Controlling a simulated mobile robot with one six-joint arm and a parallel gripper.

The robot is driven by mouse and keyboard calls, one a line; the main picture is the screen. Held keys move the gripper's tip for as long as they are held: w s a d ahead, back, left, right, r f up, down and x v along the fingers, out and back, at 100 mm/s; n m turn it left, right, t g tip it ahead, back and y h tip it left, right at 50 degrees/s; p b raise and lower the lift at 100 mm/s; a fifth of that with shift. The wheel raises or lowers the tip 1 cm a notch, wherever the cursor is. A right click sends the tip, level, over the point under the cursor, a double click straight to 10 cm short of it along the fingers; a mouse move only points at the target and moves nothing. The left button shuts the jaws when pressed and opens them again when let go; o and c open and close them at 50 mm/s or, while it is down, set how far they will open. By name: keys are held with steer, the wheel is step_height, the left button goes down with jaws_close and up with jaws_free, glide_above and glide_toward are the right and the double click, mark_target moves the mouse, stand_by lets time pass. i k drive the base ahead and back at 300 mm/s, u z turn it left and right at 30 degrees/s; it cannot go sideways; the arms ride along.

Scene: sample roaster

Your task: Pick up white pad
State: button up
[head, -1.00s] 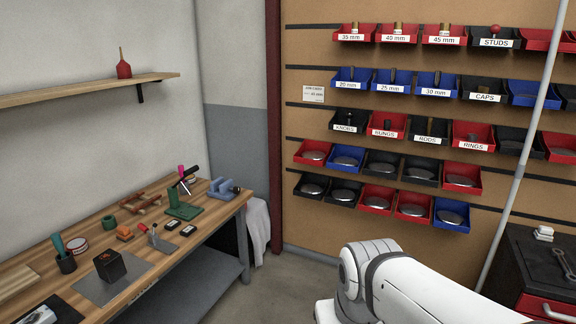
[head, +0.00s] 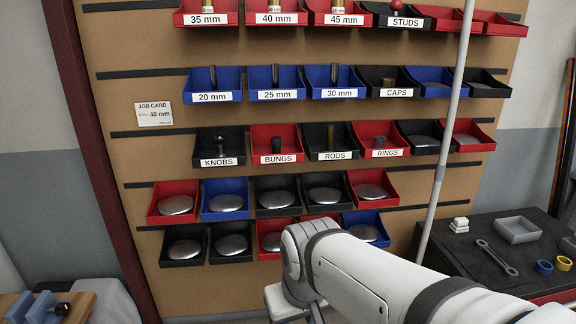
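My white arm reaches in from the lower right, left of the cabinet and in front of the bin wall. My gripper is not in view, so its state and anything in it are hidden.
The black cabinet top (head: 440,250) also holds a wrench (head: 497,258), a grey tray (head: 517,230), and yellow and blue rings. A grey pole (head: 440,170) rises just left of the white pads. A wall of red, blue and black bins stands behind. A workbench corner (head: 75,310) shows lower left.

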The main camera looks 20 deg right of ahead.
mark_target(459, 225)
steer(key=z, duration=0.7)
steer(key=i, duration=1.05)
steer(key=z, duration=1.15)
steer(key=i, duration=0.65)
steer(key=z, duration=0.25)
steer(key=k, duration=0.65)
steer(key=z, duration=0.25)
steer(key=i, duration=0.65)
steer(key=u, duration=0.15)
